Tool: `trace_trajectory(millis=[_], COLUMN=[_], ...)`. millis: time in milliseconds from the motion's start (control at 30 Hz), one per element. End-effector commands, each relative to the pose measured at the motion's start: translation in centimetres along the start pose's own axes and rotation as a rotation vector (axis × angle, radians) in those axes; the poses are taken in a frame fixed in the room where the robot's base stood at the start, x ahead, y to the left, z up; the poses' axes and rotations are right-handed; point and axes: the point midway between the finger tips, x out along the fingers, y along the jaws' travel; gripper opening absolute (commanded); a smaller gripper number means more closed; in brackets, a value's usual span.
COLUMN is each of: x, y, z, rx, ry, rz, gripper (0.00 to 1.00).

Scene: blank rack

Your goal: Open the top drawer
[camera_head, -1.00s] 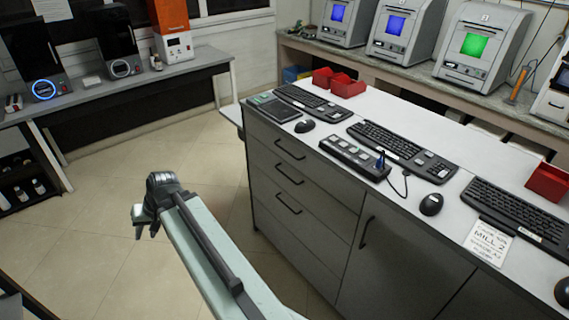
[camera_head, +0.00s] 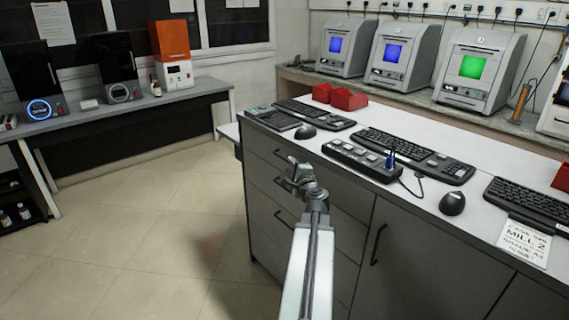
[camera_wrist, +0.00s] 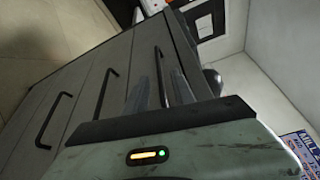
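The top drawer (camera_head: 262,147) is the uppermost of the stacked grey drawers under the white counter, and it appears closed. Its dark bar handle (camera_head: 280,158) shows just left of my gripper in the head view. My gripper (camera_head: 291,171) is in front of the drawer stack, its fingers apart and empty. In the wrist view the drawers lie sideways, with the top drawer's handle (camera_wrist: 160,75) nearest the counter edge. My blurred fingers (camera_wrist: 160,92) show on either side of that handle's line; the gap in depth is unclear.
Lower drawer handles (camera_wrist: 106,92) run parallel to the top one. A cupboard door handle (camera_head: 378,245) is to the right. Keyboards (camera_head: 415,152) and a power strip (camera_head: 360,160) lie on the counter (camera_head: 470,200). The floor (camera_head: 150,230) at left is clear.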

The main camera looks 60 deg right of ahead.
Motion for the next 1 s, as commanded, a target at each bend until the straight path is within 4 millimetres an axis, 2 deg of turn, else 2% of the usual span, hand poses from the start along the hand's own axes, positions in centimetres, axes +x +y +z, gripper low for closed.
trace_trajectory(millis=[200, 333, 600, 633, 700, 733, 1000], x=[4.4, 6.3, 6.6, 6.6, 6.6, 6.6, 6.6], y=[0.1, 0.1, 0.1, 0.1, 0.1, 0.1, 0.1], z=[0.0, 0.1, 0.2, 0.2, 0.3, 0.3, 0.3], rx=[-0.001, -0.003, -0.003, -0.003, -0.003, -0.003, -0.003], ry=[-0.004, -0.003, -0.004, -0.004, -0.004, -0.004, -0.005], rz=[0.001, 0.002, 0.002, 0.002, 0.002, 0.002, 0.002], gripper=[0.31, 0.31, 0.31, 0.25, 0.06, 0.00, 0.00])
